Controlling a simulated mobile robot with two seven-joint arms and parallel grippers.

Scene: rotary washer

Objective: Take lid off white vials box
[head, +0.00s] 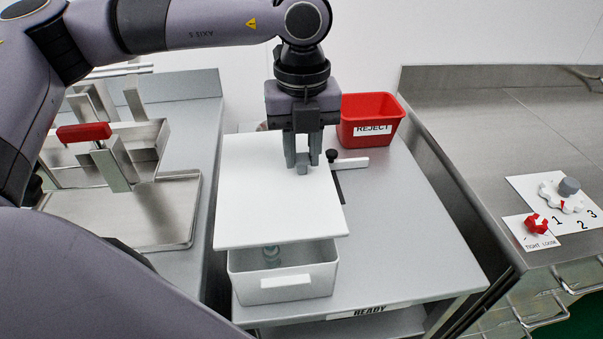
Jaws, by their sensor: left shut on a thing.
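The white vials box (284,283) stands on the front part of the middle table. Its flat white lid (265,213) is above it and set back, so the front of the box is open. A vial (271,255) shows inside at the front; the rest of the inside is hidden under the lid. My left gripper (302,165) points down over the back right part of the lid, shut on the lid's small grey knob (301,168). My right gripper is not in view.
A red REJECT bin (370,119) stands at the back of the table (400,225), right of the lid. A metal fixture with a red handle (83,132) is on the left. The table's right side is clear.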

